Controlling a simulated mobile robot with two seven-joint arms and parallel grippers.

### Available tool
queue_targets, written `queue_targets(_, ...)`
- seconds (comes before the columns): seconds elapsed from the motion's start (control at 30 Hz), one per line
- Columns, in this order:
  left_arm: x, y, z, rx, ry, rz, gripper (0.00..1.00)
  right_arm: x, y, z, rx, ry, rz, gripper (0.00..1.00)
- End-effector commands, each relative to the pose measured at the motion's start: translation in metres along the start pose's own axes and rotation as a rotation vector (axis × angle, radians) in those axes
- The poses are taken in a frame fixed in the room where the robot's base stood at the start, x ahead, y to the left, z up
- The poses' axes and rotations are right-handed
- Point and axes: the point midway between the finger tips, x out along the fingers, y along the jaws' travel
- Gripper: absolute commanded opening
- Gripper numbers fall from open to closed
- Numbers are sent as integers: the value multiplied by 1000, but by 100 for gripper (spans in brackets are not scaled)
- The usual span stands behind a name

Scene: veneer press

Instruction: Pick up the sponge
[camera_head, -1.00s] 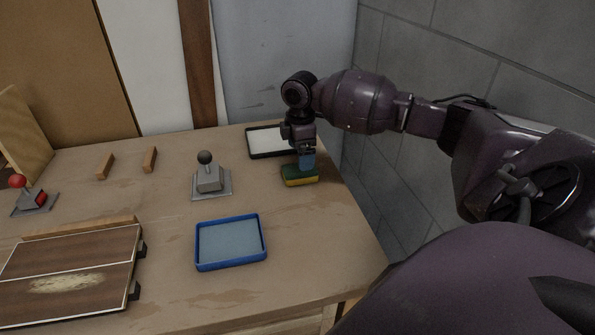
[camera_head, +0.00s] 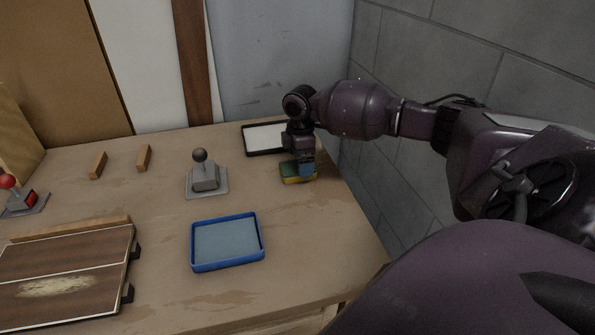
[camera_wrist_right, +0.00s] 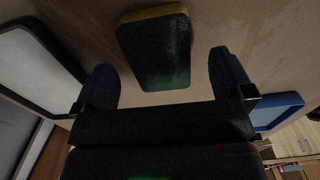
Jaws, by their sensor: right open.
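The sponge (camera_head: 290,180), green on top with a yellow layer, lies on the table near its right edge. My right gripper (camera_head: 304,170) points down at it from above and partly covers it in the head view. In the right wrist view, the sponge (camera_wrist_right: 155,48) shows ahead of and between the two blue fingertips of my right gripper (camera_wrist_right: 165,75). The fingers are open, with a gap on each side of the sponge. My left gripper is not in view.
A black-rimmed white tray (camera_head: 245,139) lies just behind the sponge. A blue tray (camera_head: 193,250) is in front, and a grey lever box (camera_head: 205,180) stands to the left. A grey block wall (camera_head: 440,60) rises to the right. The table between them is clear.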

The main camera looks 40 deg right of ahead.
Motion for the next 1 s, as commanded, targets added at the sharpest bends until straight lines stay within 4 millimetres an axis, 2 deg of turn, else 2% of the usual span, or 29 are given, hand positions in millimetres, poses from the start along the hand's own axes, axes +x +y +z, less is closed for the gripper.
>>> queue_targets(0.1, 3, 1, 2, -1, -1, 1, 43, 19, 0, 0, 0, -2, -2, 99)
queue_targets(0.2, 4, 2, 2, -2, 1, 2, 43, 28, 0, 0, 0, -2, -1, 99)
queue_targets(0.43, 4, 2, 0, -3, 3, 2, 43, 28, 1, 0, 0, -1, 1, 99)
queue_targets(0.77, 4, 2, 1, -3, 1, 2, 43, 28, 1, 0, 0, -1, 1, 48)
queue_targets(1.0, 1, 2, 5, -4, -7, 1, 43, 27, 1, 0, 1, -1, 1, 46)
